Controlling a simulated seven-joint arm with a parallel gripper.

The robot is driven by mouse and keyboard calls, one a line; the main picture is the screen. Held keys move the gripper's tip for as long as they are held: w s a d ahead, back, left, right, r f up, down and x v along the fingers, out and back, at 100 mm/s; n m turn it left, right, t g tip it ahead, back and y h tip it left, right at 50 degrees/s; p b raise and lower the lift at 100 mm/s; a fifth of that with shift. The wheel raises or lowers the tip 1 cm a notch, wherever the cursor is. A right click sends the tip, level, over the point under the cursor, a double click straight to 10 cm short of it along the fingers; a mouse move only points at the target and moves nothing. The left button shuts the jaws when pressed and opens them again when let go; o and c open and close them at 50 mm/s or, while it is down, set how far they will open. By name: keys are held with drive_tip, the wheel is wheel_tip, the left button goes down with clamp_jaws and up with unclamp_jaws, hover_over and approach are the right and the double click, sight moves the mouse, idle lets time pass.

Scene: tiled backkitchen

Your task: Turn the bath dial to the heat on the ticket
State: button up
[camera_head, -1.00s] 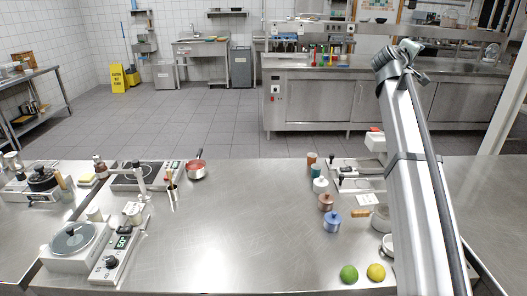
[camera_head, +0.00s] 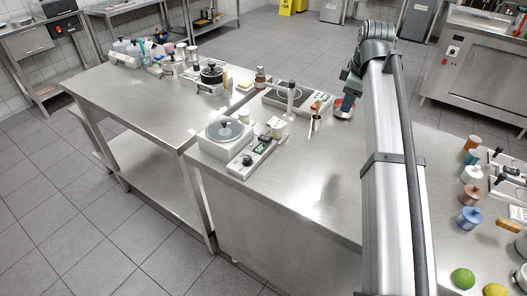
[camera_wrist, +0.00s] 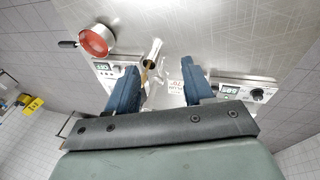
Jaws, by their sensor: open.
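The bath (camera_head: 226,134) is a white box with a grey lid, at the near left end of the counter. Its control panel, with a black dial (camera_head: 248,159) and a lit green display (camera_head: 260,149), runs along its right side. In the wrist view the dial (camera_wrist: 257,95) and display (camera_wrist: 229,91) are right of my fingers; the digits are too small to read surely. A white ticket (camera_wrist: 178,88) shows between the fingers, seemingly reading 70°, partly hidden. My gripper (camera_wrist: 160,85) is open and empty, above the counter; it also shows in the head view (camera_head: 348,103).
A red pan (camera_wrist: 96,41) and a hob (camera_head: 290,97) lie near the gripper. A holder with upright utensils (camera_head: 315,118) stands between hob and bath. Jars (camera_head: 470,192) and fruit (camera_head: 463,278) are at the right. The counter's middle is clear.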

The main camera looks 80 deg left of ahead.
sight(248, 157)
drive_tip(key=s+d+f+n+g+h, duration=0.1)
drive_tip(key=s+n+g+h, duration=0.2)
drive_tip(key=s, duration=0.9)
drive_tip(key=s+d+f+n+g, duration=0.15)
drive_tip(key=s+n, duration=0.25)
drive_tip(key=s, duration=0.8)
drive_tip(key=shift+g, duration=0.35)
drive_tip(key=x, duration=1.3)
drive_tip(key=shift+s+a+f, duration=0.1)
drive_tip(key=shift+a+f, duration=0.15)
drive_tip(key=shift+a, duration=0.05)
clamp_jaws()
